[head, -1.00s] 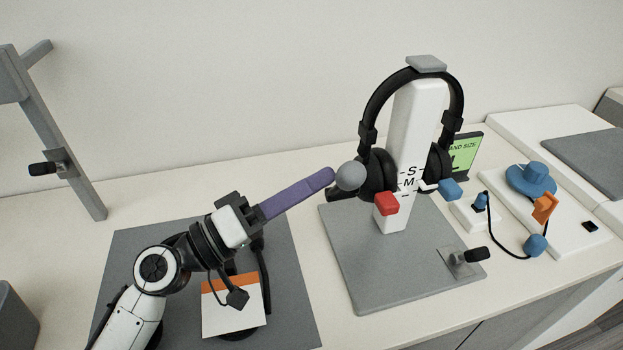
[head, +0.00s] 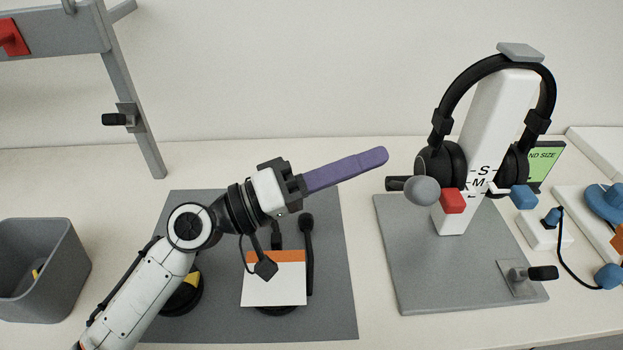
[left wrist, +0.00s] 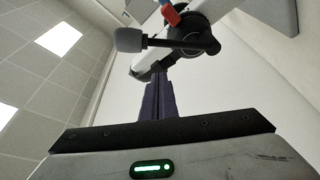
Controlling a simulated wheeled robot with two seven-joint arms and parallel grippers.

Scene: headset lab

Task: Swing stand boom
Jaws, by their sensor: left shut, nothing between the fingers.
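The headphone stand has a white post (head: 495,105) on a grey base plate (head: 410,270), with black headphones (head: 448,160) over its top. A grey ball (head: 421,191), apparently the boom's tip, sits at the left earcup. In the left wrist view the grey knob (left wrist: 128,39) is on a black rod joined to a round black part (left wrist: 188,35). My left gripper (head: 384,156) has long purple fingers, shut and empty. Its tips are up and left of the ball, with a gap in the head view. My right gripper is out of view.
A red block (head: 453,200) and a blue block (head: 524,197) flank the post. A white-and-orange card (head: 275,280) lies below my left arm on a dark mat (head: 330,300). A grey bin (head: 40,270) stands left. A grey frame (head: 130,90) stands behind.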

